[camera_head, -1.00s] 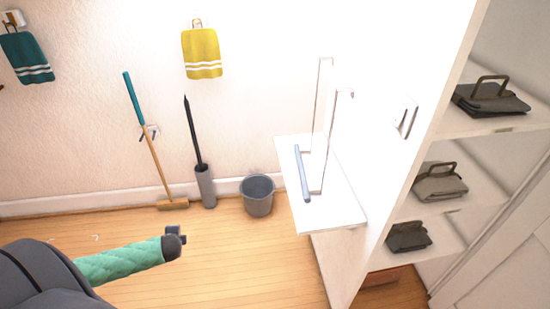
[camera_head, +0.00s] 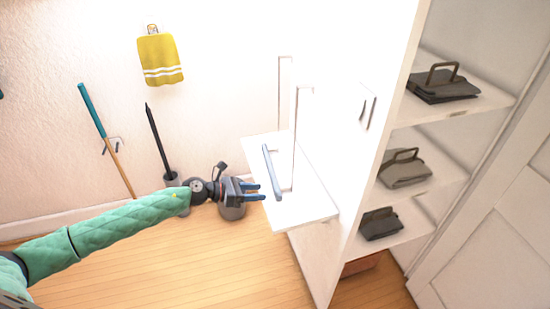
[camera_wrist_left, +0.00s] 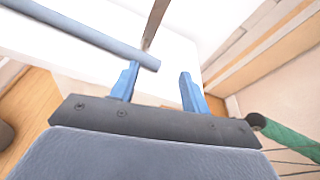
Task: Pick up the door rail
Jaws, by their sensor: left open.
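The door rail (camera_head: 271,171) is a slim blue-grey bar at the left side of a white shelf board (camera_head: 310,209). It also shows in the wrist view (camera_wrist_left: 90,33), running from the upper left to its near end above the left finger. My left gripper (camera_head: 260,191) has blue fingers, spread apart and empty. In the head view its tips are just left of the rail's lower end. In the wrist view the rail's end lies near the left finger (camera_wrist_left: 156,82), not between the two fingers; I cannot tell if they touch. My right gripper is out of view.
Two thin upright frames (camera_head: 294,140) rise from the board beside the rail. A tall white cabinet (camera_head: 365,190) with dark bags (camera_head: 404,170) stands to the right. The wooden floor in front is clear.

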